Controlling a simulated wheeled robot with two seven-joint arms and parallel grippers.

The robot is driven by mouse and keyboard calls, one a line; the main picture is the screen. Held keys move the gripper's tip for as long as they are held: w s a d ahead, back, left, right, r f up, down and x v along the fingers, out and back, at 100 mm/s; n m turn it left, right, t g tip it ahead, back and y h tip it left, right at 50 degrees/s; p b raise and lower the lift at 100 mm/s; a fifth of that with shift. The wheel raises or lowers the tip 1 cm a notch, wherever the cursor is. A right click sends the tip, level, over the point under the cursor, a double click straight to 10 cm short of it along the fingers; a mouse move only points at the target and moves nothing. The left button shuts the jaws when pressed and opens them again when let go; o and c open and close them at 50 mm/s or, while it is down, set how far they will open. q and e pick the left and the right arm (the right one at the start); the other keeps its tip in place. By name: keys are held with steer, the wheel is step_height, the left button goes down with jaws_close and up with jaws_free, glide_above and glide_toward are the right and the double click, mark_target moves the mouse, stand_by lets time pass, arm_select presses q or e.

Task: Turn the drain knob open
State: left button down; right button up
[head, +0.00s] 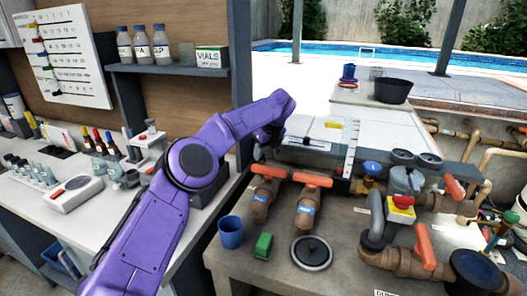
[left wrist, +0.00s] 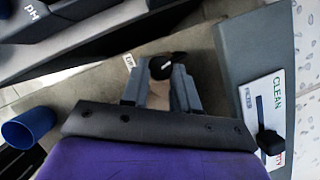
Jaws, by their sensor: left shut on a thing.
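In the left wrist view, a small black knob (left wrist: 167,64) sits at the ends of my left gripper's two grey fingers (left wrist: 160,75). The fingers are shut on it, with a gap between them nearer the palm. A tan surface shows behind. No writing on the knob can be read, and its turn angle is unclear. In the head view, my purple left arm reaches across to the left edge of the pipe bench, and the dark end of my left gripper (head: 262,149) is mostly hidden by the wrist. The knob cannot be made out there. My right gripper is not in view.
Orange-handled valves (head: 306,178) stand close right of my left gripper. A blue cup (head: 230,232), a green block (head: 263,246) and a round black lid (head: 312,252) are on the bench front. A CLEAN gauge card (left wrist: 264,112) is right of the fingers.

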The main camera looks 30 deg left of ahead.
arm_select(q)
steer(key=c, duration=1)
jaws_free()
steer(key=shift+a+f, duration=0.1)
steer(key=shift+f, duration=0.1)
steer(key=shift+c, duration=0.2)
steer(key=shift+o, duration=1)
steer(key=shift+a+f, duration=0.1)
steer(key=shift+a, duration=0.05)
steer(key=v, duration=1)
steer(key=shift+r+p, duration=0.3)
